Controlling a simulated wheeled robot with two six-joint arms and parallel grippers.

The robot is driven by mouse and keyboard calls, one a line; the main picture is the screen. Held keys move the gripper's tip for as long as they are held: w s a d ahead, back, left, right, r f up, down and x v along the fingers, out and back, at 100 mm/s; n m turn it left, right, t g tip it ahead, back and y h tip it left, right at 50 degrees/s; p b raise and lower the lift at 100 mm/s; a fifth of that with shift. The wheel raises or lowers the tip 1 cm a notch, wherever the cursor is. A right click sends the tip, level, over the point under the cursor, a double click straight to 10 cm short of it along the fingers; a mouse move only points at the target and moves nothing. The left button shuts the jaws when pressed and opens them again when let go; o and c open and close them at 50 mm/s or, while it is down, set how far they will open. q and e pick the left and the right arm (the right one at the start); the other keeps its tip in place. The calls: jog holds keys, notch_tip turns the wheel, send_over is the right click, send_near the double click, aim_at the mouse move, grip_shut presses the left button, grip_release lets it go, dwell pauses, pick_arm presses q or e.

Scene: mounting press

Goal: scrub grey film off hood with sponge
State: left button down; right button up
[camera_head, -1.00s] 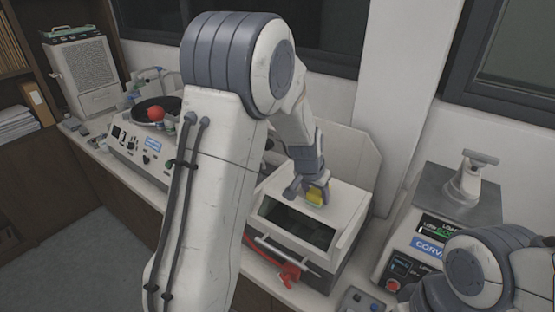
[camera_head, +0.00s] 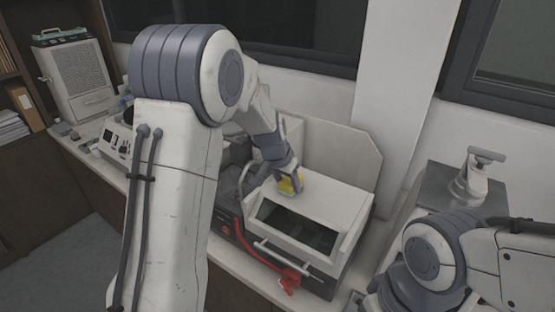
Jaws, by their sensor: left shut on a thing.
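My left gripper (camera_head: 283,178) is shut on a yellow sponge (camera_head: 290,184). It holds the sponge at the top of the white hood (camera_head: 325,203), near the hood's left side. I cannot tell whether the sponge touches the surface. The hood is a box with a dark window in its sloping front and a bar handle below. No grey film can be made out on it at this size. My right arm is at the lower right, and its gripper is not in view.
A red thing (camera_head: 290,280) hangs at the hood's front, with a red hose running to it. A grey-topped machine with a T-handle (camera_head: 484,157) stands to the right. My left arm hides much of the bench at left. A white cabinet (camera_head: 75,80) stands at the back left.

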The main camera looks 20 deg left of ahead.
pick_arm(q)
jog(key=r+p, duration=0.1)
jog(key=r, duration=0.1)
jog(key=r+p, duration=0.1)
jog(key=r, duration=0.1)
jog(key=shift+a, duration=0.2)
jog(key=shift+w+a+r+p, duration=0.1)
jog(key=shift+r+p, duration=0.1)
jog(key=shift+p, duration=0.35)
jog(key=shift+r+p, duration=1.35)
jog(key=shift+r, duration=0.55)
jog(key=shift+f, duration=0.15)
